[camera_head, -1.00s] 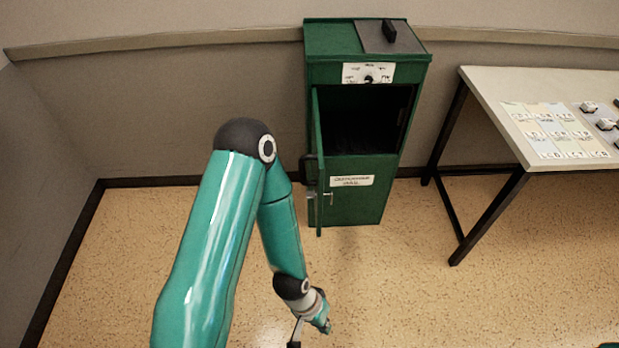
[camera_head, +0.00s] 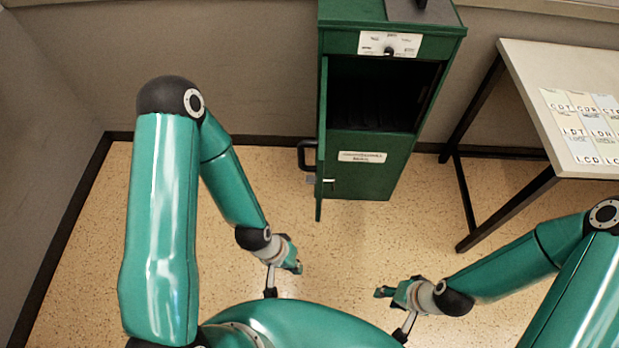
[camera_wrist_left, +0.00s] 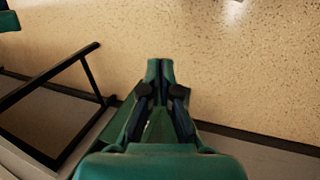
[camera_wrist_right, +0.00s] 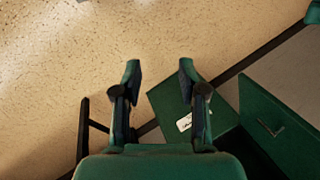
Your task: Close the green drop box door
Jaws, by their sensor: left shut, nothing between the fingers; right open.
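The green drop box (camera_head: 365,185) stands against the back wall, with a dark open compartment above a lower green panel with a white label. Its door (camera_head: 321,150) stands open on the left side, seen nearly edge-on and pointing towards me. A dark handle (camera_head: 306,155) sits on the door's left face. My left gripper (camera_head: 298,267) is shut and empty, in front of and below the door, apart from it. My right gripper (camera_head: 381,292) is open and empty, further right and nearer me. The right wrist view shows its spread fingers (camera_wrist_right: 160,70) and the labelled panel (camera_wrist_right: 205,112).
A pale table (camera_head: 570,75) with dark legs and lettered cards stands right of the box. The left wrist view shows a dark frame (camera_wrist_left: 60,85). The speckled floor (camera_head: 350,245) in front of the box is clear. A grey wall (camera_head: 45,130) closes the left side.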

